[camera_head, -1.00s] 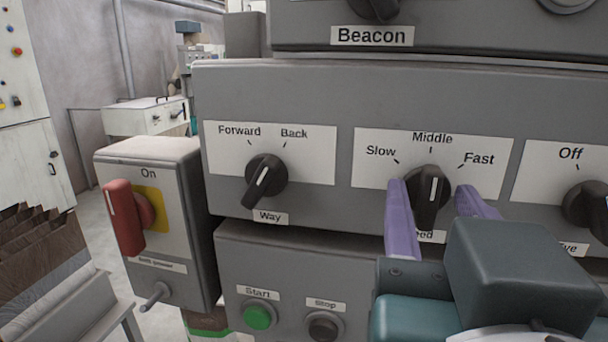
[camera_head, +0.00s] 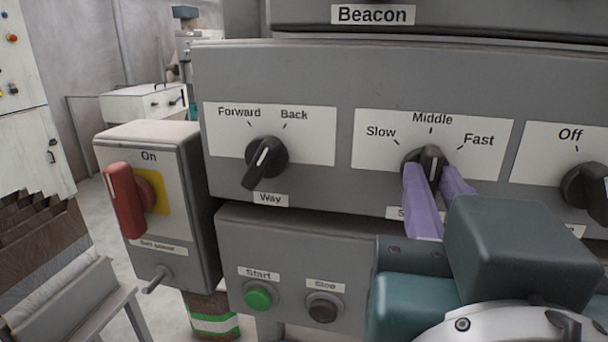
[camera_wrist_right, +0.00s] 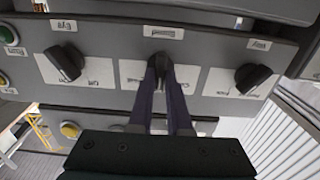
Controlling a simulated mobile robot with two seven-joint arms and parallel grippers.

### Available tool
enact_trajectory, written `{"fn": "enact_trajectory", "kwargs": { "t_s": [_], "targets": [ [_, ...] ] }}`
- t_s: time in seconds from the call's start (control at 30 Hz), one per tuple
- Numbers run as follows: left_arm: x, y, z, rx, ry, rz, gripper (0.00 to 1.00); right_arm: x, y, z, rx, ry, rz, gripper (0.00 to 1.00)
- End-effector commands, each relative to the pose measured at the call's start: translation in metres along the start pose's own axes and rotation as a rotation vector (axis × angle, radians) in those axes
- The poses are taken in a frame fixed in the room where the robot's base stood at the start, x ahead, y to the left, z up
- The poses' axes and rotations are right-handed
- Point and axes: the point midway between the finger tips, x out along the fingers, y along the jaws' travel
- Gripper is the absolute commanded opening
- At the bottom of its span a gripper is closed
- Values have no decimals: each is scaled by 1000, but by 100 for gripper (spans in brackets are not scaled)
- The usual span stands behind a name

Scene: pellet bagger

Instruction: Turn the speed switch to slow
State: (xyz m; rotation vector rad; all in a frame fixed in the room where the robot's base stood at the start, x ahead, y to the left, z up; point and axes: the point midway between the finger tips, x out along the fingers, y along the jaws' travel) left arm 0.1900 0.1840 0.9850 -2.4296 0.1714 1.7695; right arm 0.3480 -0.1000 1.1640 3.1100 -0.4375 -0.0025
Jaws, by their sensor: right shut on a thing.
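The speed switch (camera_head: 431,158) is a black rotary knob on a white label plate (camera_head: 480,165). The plate reads Slow at left, Middle at top and Fast at right. The knob's white mark points up, about at Middle. My right gripper (camera_head: 430,175) has its two purple fingers closed on either side of the knob, and they hide its lower part. In the right wrist view, the fingers (camera_wrist_right: 161,75) also reach the knob (camera_wrist_right: 160,60). My left gripper is not in view.
The way switch (camera_head: 265,162) is left of the speed switch, and another knob (camera_head: 586,188) is at the right. Below are a green Start button (camera_head: 258,298) and a dark Stop button (camera_head: 324,306). A red On handle (camera_head: 125,200) sits on a box at left.

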Motion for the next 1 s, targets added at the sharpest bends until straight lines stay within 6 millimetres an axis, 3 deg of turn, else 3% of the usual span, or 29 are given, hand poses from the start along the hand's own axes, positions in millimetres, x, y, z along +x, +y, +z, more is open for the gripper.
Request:
{"fn": "enact_trajectory", "kwargs": {
  "t_s": [0.47,1.0],
  "targets": [
    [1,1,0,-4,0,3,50,0,0,0,-120,1,1,0],
    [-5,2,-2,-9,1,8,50,0,-2,0,-585,0,2,0]
  ]
}}
